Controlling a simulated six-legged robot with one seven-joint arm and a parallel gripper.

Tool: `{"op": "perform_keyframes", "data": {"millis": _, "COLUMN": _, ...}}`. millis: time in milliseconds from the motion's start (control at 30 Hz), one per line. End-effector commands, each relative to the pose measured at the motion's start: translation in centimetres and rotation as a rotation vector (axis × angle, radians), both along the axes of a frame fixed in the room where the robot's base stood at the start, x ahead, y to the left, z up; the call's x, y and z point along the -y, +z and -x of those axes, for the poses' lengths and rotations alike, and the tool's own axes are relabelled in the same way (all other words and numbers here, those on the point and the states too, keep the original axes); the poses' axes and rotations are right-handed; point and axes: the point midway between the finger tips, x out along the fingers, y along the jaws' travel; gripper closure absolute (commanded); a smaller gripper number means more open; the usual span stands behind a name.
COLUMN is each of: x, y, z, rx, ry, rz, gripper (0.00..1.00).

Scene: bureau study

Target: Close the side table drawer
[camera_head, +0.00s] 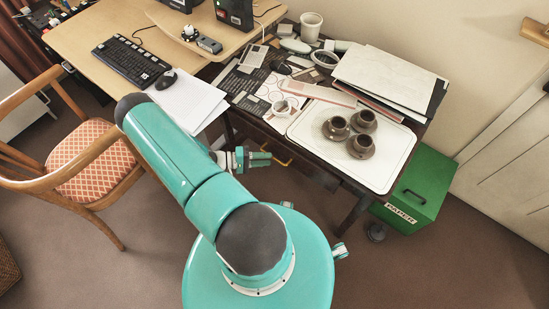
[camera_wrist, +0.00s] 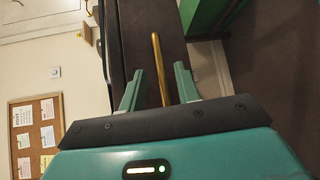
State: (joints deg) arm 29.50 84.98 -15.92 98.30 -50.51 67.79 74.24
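The dark wood side table (camera_head: 352,207) stands right of the desk. Its drawer front (camera_head: 305,163) shows below the top's near edge, with a brass bar handle (camera_head: 283,157). How far the drawer stands out is hard to tell from above. My gripper (camera_head: 268,158) is at the drawer front, close to the handle's left end. In the wrist view the handle (camera_wrist: 160,68) runs lengthwise against the dark drawer front (camera_wrist: 133,35), between the two green fingers of my gripper (camera_wrist: 158,85). The fingers are apart, with gaps on both sides of the handle. I cannot tell whether they touch the drawer front.
A green paper box (camera_head: 421,186) stands on the floor to the right. A wooden chair (camera_head: 85,150) stands left, by the desk (camera_head: 75,42). Carpet (camera_head: 425,275) is clear at lower right.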

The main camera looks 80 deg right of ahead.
Motion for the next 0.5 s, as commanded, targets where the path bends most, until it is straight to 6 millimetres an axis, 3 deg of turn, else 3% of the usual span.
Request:
{"op": "perform_keyframes", "data": {"millis": 200, "x": 1.3, "y": -0.5, "z": 3.1, "rx": 0.0, "ry": -0.003, "rz": -0.001, "gripper": 0.68}}
{"op": "perform_keyframes", "data": {"millis": 500, "x": 1.7, "y": -0.6, "z": 3.9, "rx": 0.001, "ry": -0.001, "rz": 0.0, "gripper": 0.68}}
